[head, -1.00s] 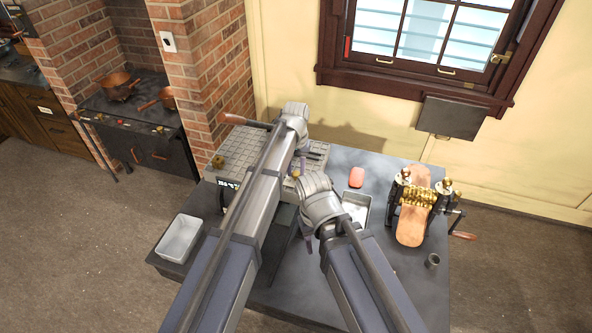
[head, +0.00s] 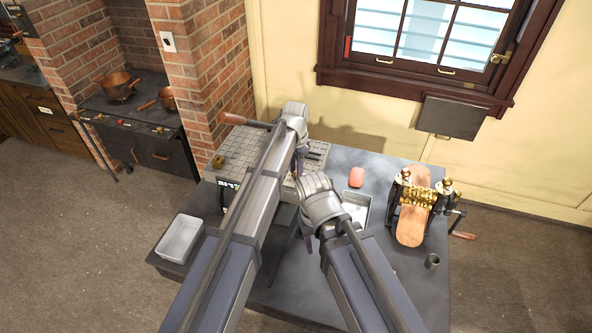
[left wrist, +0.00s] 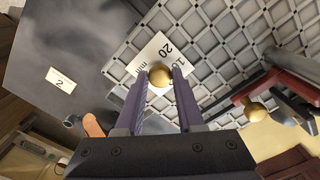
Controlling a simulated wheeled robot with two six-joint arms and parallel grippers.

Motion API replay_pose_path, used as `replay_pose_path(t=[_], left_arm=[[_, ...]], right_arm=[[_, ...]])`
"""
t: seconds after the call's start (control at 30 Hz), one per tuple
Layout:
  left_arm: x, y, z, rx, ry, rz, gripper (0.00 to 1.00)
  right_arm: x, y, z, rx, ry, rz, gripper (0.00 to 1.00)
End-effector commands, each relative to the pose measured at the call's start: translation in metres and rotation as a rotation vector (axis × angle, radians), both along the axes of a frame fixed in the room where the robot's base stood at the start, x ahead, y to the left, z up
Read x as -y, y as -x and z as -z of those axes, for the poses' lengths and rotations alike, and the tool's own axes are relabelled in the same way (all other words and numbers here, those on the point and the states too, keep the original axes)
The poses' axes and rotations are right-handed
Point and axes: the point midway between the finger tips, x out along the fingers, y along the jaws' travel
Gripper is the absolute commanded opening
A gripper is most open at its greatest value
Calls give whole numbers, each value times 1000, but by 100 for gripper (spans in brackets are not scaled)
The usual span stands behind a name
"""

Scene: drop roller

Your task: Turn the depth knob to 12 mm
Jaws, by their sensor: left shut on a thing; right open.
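The depth knob (left wrist: 160,76) is a round brass knob in the left wrist view.
Another brass knob (left wrist: 255,112) shows right of the held one. A label "2" (left wrist: 61,83) lies at left. The table's front right is mostly clear.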

Motion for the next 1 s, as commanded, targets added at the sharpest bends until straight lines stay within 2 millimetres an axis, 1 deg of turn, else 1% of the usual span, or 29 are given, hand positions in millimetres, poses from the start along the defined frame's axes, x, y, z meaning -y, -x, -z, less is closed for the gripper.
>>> replay_pose_path(t=[0.3,0.8,0.83,1.0], left_arm=[[0,1,0,-1,0,92,0],[0,1,0,-2,0,107,0],[0,1,0,-2,0,107,39],[0,1,0,-1,0,106,58]], right_arm=[[0,0,0,0,0,0,50],[0,0,0,0,0,0,50],[0,0,0,0,0,0,50],[0,0,0,0,0,0,50]])
